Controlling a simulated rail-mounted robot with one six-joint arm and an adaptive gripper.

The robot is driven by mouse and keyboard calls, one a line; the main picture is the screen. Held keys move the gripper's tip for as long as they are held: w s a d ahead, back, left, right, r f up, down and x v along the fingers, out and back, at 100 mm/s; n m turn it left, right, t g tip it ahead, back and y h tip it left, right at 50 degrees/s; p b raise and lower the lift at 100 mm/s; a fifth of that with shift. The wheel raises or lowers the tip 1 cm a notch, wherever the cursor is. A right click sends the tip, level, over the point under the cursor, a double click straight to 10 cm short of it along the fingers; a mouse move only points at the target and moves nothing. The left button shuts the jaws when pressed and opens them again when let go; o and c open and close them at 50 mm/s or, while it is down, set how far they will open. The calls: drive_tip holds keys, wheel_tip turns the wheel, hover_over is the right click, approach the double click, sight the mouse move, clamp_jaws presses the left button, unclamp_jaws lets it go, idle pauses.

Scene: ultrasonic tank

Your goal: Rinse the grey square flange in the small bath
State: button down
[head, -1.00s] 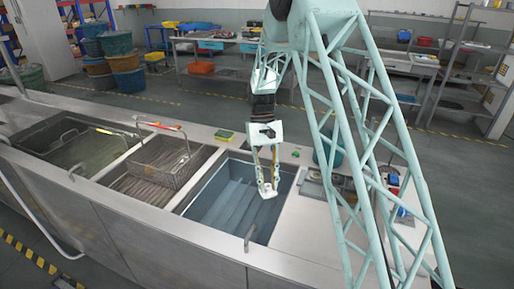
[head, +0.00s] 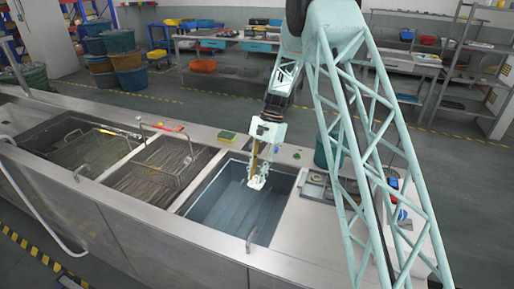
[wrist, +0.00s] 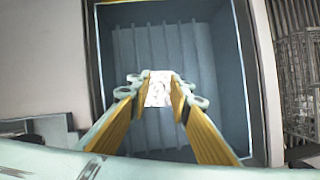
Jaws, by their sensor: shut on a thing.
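My gripper (head: 257,181) points down over the blue-grey small bath (head: 228,222). It is shut on a pale grey, roughly square piece, the flange (wrist: 158,88), which sits between the fingertips in the wrist view. In the head view the flange (head: 256,184) is a small light patch at the finger ends. The bath floor (wrist: 205,120) shows ridges behind it. The flange is inside the bath's outline in both views, clear of the side walls. I cannot tell how deep it is or whether it touches water.
Left of the small bath is a tank with a wire basket (head: 177,166), then a larger tank (head: 95,152) with another basket. Bare steel counter (head: 300,235) and a small tray (head: 318,184) lie to the right.

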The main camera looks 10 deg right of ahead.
drive_tip(key=w+d+r+m+t+p, duration=0.1)
drive_tip(key=w+m+t+p, duration=0.1)
drive_tip(key=w+m, duration=0.5)
drive_tip(key=w+d+r+m+t+p, duration=0.1)
drive_tip(key=w+d+m+t+p, duration=0.1)
drive_tip(key=w+m+t, duration=0.2)
drive_tip(key=shift+w+d+r+m, duration=0.3)
drive_tip(key=shift+w+m, duration=1.4)
drive_tip(key=shift+m, duration=1.4)
drive_tip(key=shift+a+f, duration=0.1)
drive_tip(key=shift+f, duration=0.05)
drive_tip(key=shift+f+b, duration=7.05)
drive_tip(key=shift+f, duration=4.4)
drive_tip(key=shift+f, duration=0.1)
